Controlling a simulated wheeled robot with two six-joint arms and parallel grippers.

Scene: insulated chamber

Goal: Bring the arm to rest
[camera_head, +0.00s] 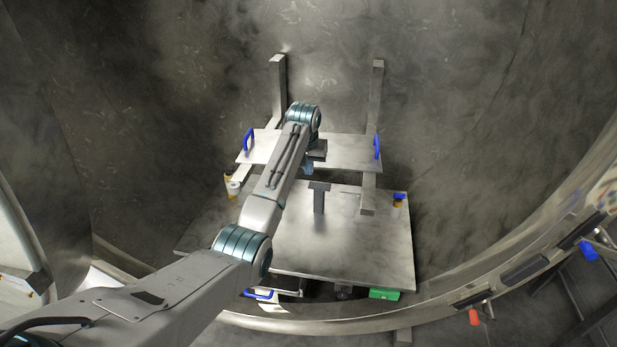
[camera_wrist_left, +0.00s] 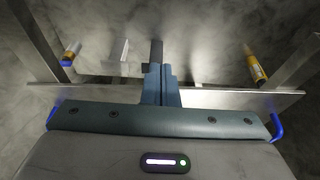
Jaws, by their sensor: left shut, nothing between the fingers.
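My left arm comes in from the lower left of the head view and reaches over the metal plates. My left gripper (camera_head: 308,168) is at its far end, small and partly hidden by the wrist, near the front edge of the upper plate (camera_head: 345,150). In the left wrist view the two blue-grey fingers (camera_wrist_left: 160,72) are together with nothing between them. They show in front of the plate edge (camera_wrist_left: 215,98). My right gripper is not in view.
The upper plate has blue handles (camera_head: 249,139) (camera_head: 377,146) and two upright posts (camera_head: 279,88) (camera_head: 377,85) behind it. A lower plate (camera_head: 350,240) carries a T-shaped post (camera_head: 319,198). Small yellow-marked cylinders (camera_head: 232,187) (camera_head: 399,200) stand at the sides. A green block (camera_head: 384,294) sits below.

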